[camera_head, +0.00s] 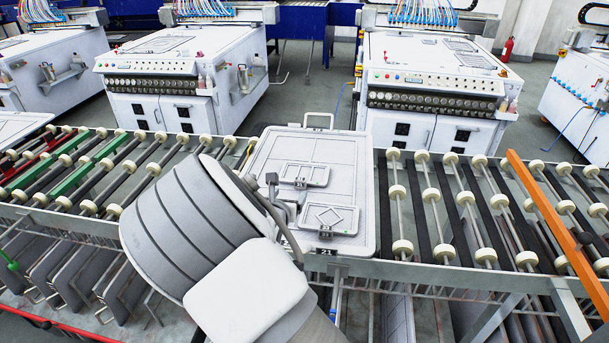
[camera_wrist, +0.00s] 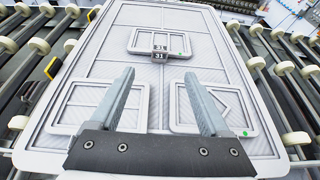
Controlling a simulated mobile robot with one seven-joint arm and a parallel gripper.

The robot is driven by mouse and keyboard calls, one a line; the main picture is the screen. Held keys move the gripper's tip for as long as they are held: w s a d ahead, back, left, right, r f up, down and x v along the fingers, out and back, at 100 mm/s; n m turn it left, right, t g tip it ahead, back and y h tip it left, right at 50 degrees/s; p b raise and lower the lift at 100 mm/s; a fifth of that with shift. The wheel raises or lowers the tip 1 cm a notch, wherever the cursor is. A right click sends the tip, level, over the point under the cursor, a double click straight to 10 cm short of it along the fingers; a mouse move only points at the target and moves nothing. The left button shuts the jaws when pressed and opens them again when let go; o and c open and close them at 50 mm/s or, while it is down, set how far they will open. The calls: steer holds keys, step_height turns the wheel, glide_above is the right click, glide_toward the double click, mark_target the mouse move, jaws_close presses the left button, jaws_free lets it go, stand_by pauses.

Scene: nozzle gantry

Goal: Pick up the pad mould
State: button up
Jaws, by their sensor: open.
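I take the pad mould (camera_head: 350,152) to be the large light-grey flat plate lying on the roller conveyor, with a wire handle at its far edge. Its face carries raised rectangular frames, one with a diamond, and dark numbered blocks. In the wrist view the mould (camera_wrist: 106,66) fills the middle, with three frames showing. My gripper (camera_wrist: 158,76) is open over the plate, its two fingers apart with nothing held between them. I cannot tell whether the fingertips touch the surface. My arm hides the mould's near left part in the head view.
White rollers (camera_head: 402,249) run along both sides of the mould. An orange bar (camera_head: 558,220) crosses the conveyor at right. Grey plates (camera_head: 90,275) hang in a rack below. White machines (camera_head: 437,85) stand behind. A red extinguisher (camera_head: 507,48) is farther back.

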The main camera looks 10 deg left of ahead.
mark_target(300, 178)
steer(key=x, duration=1.5)
steer(key=shift+f+p, duration=0.1)
steer(key=shift+p, duration=0.25)
jaws_close()
steer(key=shift+a, duration=0.1)
